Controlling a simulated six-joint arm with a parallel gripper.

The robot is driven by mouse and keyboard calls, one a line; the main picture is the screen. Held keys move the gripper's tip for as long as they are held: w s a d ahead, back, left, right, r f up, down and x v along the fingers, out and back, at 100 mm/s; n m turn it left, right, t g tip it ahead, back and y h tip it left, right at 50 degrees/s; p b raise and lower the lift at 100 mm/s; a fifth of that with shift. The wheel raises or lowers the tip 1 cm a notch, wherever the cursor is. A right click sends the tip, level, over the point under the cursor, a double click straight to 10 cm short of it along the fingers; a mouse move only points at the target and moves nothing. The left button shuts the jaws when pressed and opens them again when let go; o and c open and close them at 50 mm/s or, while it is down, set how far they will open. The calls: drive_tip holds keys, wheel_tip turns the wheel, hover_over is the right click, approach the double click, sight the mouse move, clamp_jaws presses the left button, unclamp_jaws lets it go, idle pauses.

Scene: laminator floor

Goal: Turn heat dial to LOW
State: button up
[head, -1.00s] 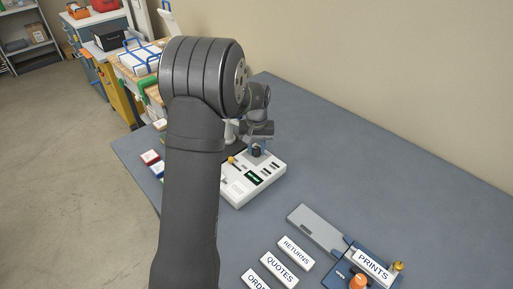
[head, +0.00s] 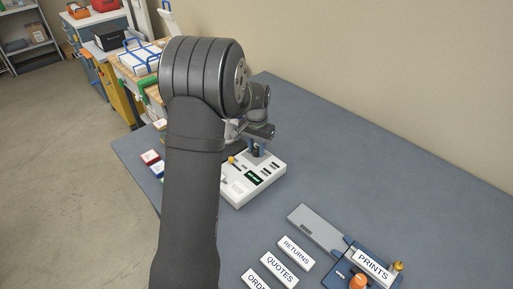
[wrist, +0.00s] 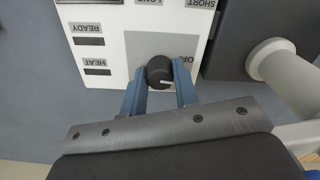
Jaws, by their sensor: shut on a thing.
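The heat dial (wrist: 159,72) is a round black knob with a white pointer line, on a grey square of the white laminator panel (wrist: 112,52). In the wrist view its pointer line points right. My gripper (wrist: 160,84) has its two blue fingers closed on the sides of the dial. In the head view the laminator (head: 239,191) stands on the blue-grey table, and my gripper (head: 257,151) is at its far end. The dial is hidden there by the fingers. The lettering beside the dial is partly covered, and I cannot make out a LOW mark.
READY and HEAT labels (wrist: 88,62) sit left of the dial. A dark block with a pale cylinder (wrist: 284,62) is close on the right. RETURNS and QUOTES plates (head: 296,253) and a blue paper trimmer (head: 345,262) lie nearer.

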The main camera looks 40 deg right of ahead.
sight(256, 148)
drive_tip(key=shift+m, duration=2.2)
drive_tip(key=o, duration=1)
drive_tip(key=shift+c, duration=0.2)
wheel_tip(256, 148, up, 18)
drive_tip(key=shift+f, duration=0.25)
wheel_tip(256, 148, down, 18)
drive_tip(key=shift+r, duration=0.2)
